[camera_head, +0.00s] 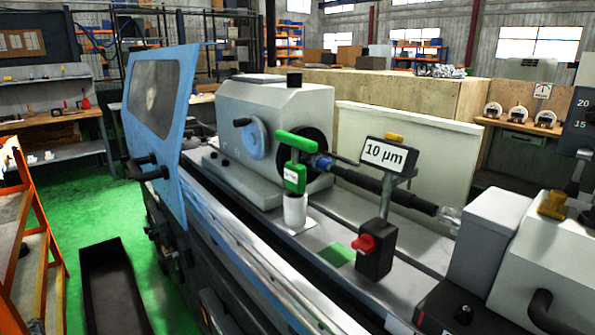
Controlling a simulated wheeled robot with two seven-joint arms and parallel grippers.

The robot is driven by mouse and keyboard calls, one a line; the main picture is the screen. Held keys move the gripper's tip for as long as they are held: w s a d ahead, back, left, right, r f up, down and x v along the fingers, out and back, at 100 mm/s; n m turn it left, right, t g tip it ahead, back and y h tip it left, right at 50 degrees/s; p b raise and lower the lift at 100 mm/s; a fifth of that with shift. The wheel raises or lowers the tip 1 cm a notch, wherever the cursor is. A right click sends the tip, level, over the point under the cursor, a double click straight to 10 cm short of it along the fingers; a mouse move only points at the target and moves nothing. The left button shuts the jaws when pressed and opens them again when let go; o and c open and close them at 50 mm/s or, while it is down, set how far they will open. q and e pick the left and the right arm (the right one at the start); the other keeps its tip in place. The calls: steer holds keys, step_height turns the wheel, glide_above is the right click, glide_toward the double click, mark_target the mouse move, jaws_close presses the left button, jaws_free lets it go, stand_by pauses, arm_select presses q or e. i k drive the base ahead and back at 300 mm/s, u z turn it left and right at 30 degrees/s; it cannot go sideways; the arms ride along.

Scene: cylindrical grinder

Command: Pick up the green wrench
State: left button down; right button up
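A green T-handled tool (297,142), the only wrench-like green thing I see, stands upright on the grinder's bed. Its crossbar is at the top, and a green block with a white label is below. Its lower end meets a white cylinder (295,209); I cannot tell whether it sits in it or on it. Neither of my grippers is in view, and nothing of mine is seen touching the tool.
Beside the tool stands a 10 µm gauge sign (384,154) on a black block with a red knob (363,243). A green square patch (337,254) lies between them. The grinder's headstock (275,110) is behind; an open blue door (160,95) stands left.

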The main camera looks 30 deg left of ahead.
mark_target(295, 173)
steer(key=z, duration=0.85)
steer(key=k, duration=1.5)
steer(key=u, duration=1.3)
steer(key=i, duration=1)
steer(key=z, duration=1.65)
